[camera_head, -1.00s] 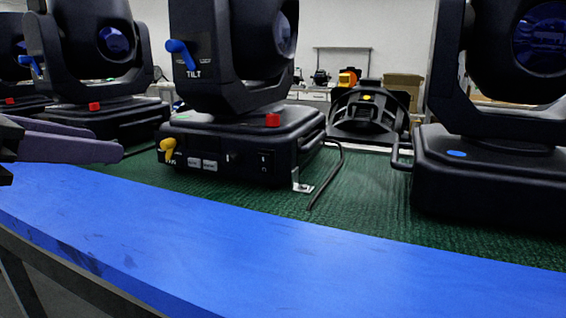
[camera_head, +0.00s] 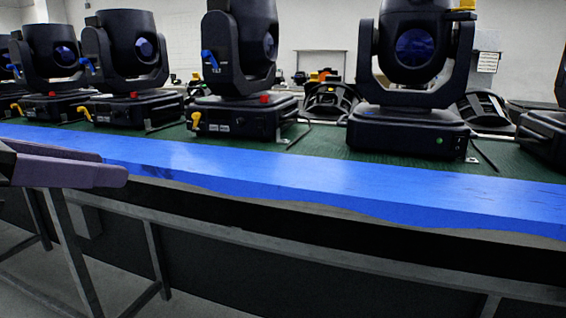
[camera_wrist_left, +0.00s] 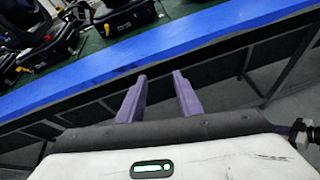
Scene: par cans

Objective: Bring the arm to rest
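My left gripper (camera_head: 113,167) comes in at the left edge of the head view, in front of the blue bench edge. In the left wrist view, the two purple fingers of the same gripper (camera_wrist_left: 159,76) stand apart with nothing between them. They point toward the bench front and touch nothing that I can see. My right gripper is in neither view.
The long bench has a blue front edge (camera_head: 300,180) and a green top. Several black moving-head lights stand on it, such as one with a blue tilt lever (camera_head: 237,60) and a larger one (camera_head: 408,130). Grey bench legs (camera_head: 72,250) stand below. Floor in front looks clear.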

